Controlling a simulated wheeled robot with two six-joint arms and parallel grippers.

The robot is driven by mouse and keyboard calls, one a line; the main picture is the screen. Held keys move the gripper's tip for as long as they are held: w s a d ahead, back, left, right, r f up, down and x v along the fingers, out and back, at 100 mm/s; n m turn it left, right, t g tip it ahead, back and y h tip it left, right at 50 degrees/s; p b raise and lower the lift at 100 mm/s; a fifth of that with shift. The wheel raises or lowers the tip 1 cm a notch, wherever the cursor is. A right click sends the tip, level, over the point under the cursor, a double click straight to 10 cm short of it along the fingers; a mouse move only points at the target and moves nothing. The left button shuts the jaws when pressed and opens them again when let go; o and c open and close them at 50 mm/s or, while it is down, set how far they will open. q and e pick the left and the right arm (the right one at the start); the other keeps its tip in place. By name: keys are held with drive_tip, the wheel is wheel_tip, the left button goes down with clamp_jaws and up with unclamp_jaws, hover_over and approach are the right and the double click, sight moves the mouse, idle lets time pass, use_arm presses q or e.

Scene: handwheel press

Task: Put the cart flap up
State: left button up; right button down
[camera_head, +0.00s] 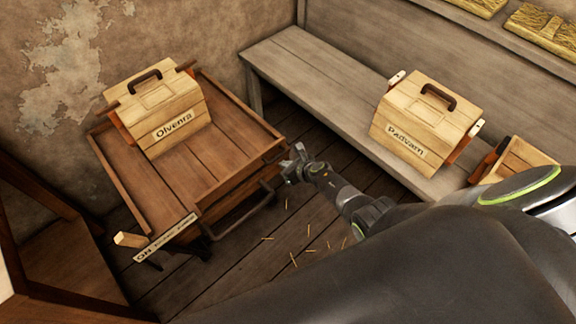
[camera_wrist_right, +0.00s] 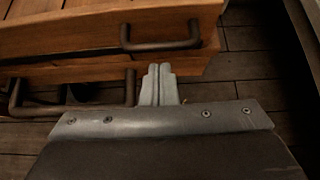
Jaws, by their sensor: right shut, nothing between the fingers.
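The brown wooden cart (camera_head: 150,195) stands at the left with a labelled wooden box, Olvenra (camera_head: 165,105), on top. A dark handle (camera_head: 268,188) is on the cart's right side; it also shows in the right wrist view (camera_wrist_right: 160,44). A larger dark bar (camera_head: 240,218) sits lower. I cannot tell which board is the flap or how it is set. My right gripper (camera_head: 292,170) is beside the cart's right corner. In the right wrist view its fingers (camera_wrist_right: 158,72) are shut and empty, just in front of the cart's edge below the handle. My left gripper is out of view.
A grey bench (camera_head: 310,85) runs along the back with a Padvarn box (camera_head: 415,115) and a smaller open wooden box (camera_head: 520,160). Straw bits (camera_head: 308,248) lie on the plank floor. A dark wooden frame (camera_head: 30,190) stands at the left. Floor between cart and bench is clear.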

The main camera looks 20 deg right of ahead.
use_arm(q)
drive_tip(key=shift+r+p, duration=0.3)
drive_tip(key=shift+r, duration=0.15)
use_arm(e)
drive_tip(key=shift+w+a+r, duration=0.25)
drive_tip(key=shift+w+r, duration=0.5)
drive_tip(key=shift+w, duration=0.05)
drive_tip(key=shift+w, duration=0.1)
